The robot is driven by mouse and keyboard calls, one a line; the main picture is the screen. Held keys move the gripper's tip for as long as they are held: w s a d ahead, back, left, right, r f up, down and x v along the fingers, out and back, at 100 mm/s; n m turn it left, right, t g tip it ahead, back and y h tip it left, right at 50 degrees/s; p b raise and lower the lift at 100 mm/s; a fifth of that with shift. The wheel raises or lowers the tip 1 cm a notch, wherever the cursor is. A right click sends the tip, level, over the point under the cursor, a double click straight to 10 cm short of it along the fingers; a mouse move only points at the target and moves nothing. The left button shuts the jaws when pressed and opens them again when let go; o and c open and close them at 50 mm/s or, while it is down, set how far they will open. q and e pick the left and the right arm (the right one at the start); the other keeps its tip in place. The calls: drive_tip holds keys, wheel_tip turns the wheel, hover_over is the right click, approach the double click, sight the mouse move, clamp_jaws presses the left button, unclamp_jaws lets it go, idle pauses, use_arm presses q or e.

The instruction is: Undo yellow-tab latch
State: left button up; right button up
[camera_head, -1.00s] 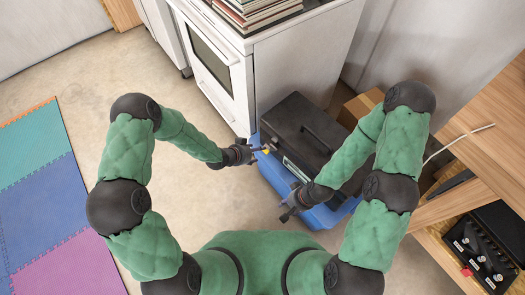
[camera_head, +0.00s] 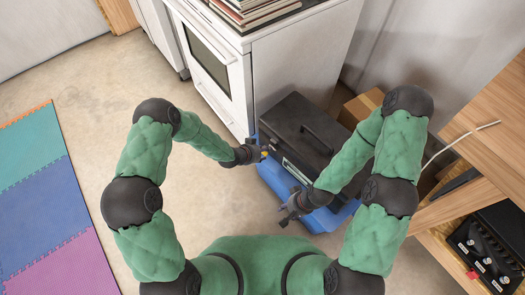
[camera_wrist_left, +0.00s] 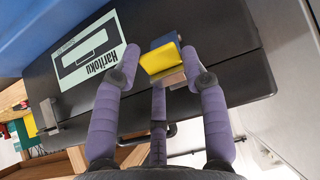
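A black case (camera_head: 292,115) with a handle on its lid stands by the white stove. Its front carries a pale label (camera_wrist_left: 88,55). The yellow-tab latch (camera_wrist_left: 161,61) is on the case front beside the label in the left wrist view. My left gripper (camera_head: 265,153) is at the case front. In the left wrist view its purple fingers (camera_wrist_left: 160,58) are spread, one on each side of the yellow tab and one below it. Contact with the tab cannot be told. My right gripper (camera_head: 287,210) is open and empty near the case's near front corner.
A blue support (camera_head: 322,220) lies under the case. A second, metal latch (camera_wrist_left: 48,115) is at the label's other side. The white stove (camera_head: 280,75) stands close behind, a wooden desk (camera_head: 490,150) at right. Floor at left is free up to the coloured mats (camera_head: 45,205).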

use_arm(q)
drive_tip(key=shift+w+a+r, duration=0.1)
drive_tip(key=shift+w+r, duration=0.05)
drive_tip(key=shift+w, duration=0.25)
drive_tip(key=shift+c, duration=0.2)
drive_tip(key=shift+a, duration=0.2)
drive_tip(key=shift+s+a+f+t+h, duration=0.2)
drive_tip(key=shift+f+t+h, duration=0.35)
drive_tip(key=shift+s+a+f+t+h, duration=0.15)
drive_tip(key=shift+a+f+t+h, duration=0.05)
drive_tip(key=shift+f+t+h, duration=0.35)
drive_tip(key=shift+s+a+f+t+h, duration=0.1)
drive_tip(key=shift+s+f+t+h, duration=0.05)
drive_tip(key=shift+f+t+h, duration=0.3)
drive_tip(key=shift+s+a+f+t+h, duration=0.1)
drive_tip(key=shift+s+f+t+h, duration=0.05)
drive_tip(key=shift+f+t+h, duration=0.3)
drive_tip(key=shift+d+f+t+h, duration=0.15)
drive_tip(key=shift+f+t+h, duration=0.85)
drive_tip(key=shift+h, duration=0.1)
drive_tip(key=shift+d+f+t+h, duration=0.1)
drive_tip(key=shift+f+t+h, duration=0.85)
drive_tip(key=shift+h, duration=0.15)
drive_tip(key=shift+d+f, duration=0.1)
drive_tip(key=shift+f, duration=0.05)
